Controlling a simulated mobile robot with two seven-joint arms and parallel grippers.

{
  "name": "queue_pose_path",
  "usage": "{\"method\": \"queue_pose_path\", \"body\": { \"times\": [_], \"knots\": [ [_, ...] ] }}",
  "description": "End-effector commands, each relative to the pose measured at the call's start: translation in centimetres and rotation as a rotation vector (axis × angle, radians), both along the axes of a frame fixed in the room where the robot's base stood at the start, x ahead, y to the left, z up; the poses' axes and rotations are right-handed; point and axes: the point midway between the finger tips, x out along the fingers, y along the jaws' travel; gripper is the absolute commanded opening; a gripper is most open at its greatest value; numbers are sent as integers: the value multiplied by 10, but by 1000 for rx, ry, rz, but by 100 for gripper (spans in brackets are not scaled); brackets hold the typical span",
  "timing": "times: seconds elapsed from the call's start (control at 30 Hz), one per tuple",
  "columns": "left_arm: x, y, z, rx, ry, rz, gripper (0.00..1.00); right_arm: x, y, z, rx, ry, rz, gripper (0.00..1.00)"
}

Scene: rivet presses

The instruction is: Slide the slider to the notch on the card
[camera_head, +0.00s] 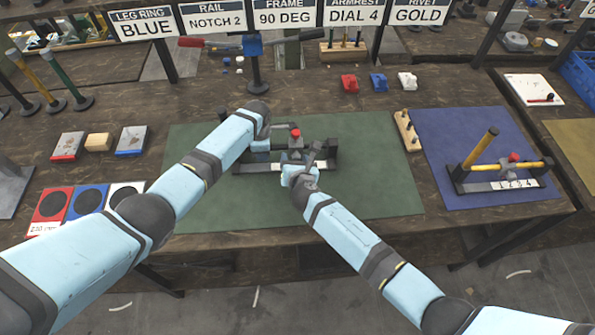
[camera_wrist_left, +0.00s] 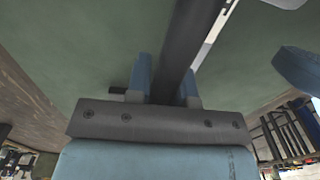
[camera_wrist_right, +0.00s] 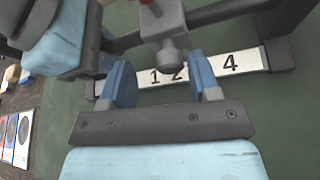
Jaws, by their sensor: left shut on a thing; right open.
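The RAIL card (camera_head: 217,20) at the back reads NOTCH 2. On the green mat stands a black rail frame (camera_head: 333,152) with a white numbered strip. The grey slider (camera_wrist_right: 163,22) with a red knob (camera_head: 295,132) rides on its rail. My left gripper (camera_head: 260,146) is shut on a dark bar (camera_wrist_left: 187,45) of the frame, left of the slider. My right gripper (camera_wrist_right: 162,80) is open, its fingers on either side of the slider's lower end in view. The strip (camera_wrist_right: 240,62) shows 1, 2 and 4; a finger hides the part between 2 and 4.
A second rail frame (camera_head: 505,178) with yellow bars stands on the blue mat (camera_head: 450,130) at right. A wooden block with pegs (camera_head: 407,130) lies at the green mat's right edge. Colored plates (camera_head: 53,204) lie at left. The green mat's right part is clear.

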Motion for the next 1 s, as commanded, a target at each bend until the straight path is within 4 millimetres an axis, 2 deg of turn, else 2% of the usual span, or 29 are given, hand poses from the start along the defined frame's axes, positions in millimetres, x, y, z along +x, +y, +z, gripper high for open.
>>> {"method": "queue_pose_path", "body": {
  "times": [0.03,0.3,0.5,0.67,0.9,0.93,1.0],
  "knots": [
    [-6,-4,-7,-3,10,-4,0,-9,-2,1,1,2,2,56],
    [-6,-4,-7,-3,11,-3,0,-63,-10,23,2,0,4,56],
    [-6,-4,-7,-2,12,-3,0,-90,-15,35,0,-1,3,56],
    [-6,-4,-7,-2,12,-3,0,-99,-15,38,0,0,5,56],
    [-6,-3,-7,-2,12,-3,0,-99,-16,39,-1,-1,3,56],
    [-6,-3,-7,-2,12,-3,0,-99,-16,39,-1,-1,3,52],
    [-6,-3,-7,-2,12,-3,0,-98,-15,40,0,-6,8,36]
  ]
}}
